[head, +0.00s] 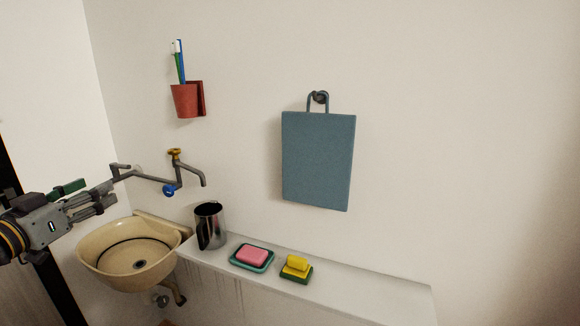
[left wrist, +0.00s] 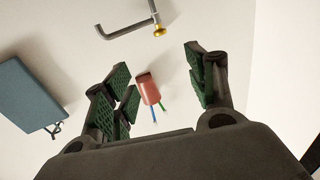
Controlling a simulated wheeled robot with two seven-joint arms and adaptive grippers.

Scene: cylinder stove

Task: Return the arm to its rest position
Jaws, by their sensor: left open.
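My left gripper (head: 98,199) is at the left of the head view, beside the faucet and over the left side of the basin. In the left wrist view my left gripper (left wrist: 157,70) has its green-padded fingers spread apart, with nothing held between them. The red toothbrush cup (left wrist: 149,90) shows between the fingers there, in the background on the wall. My right gripper is in neither view.
A wall faucet (head: 179,180) with yellow and blue knobs hangs over a beige basin (head: 95,263). A metal pitcher (head: 210,227), pink soap (head: 252,255) on a dish and yellow sponge (head: 297,264) stand on the white ledge (head: 370,297). A blue towel (head: 318,160) hangs above.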

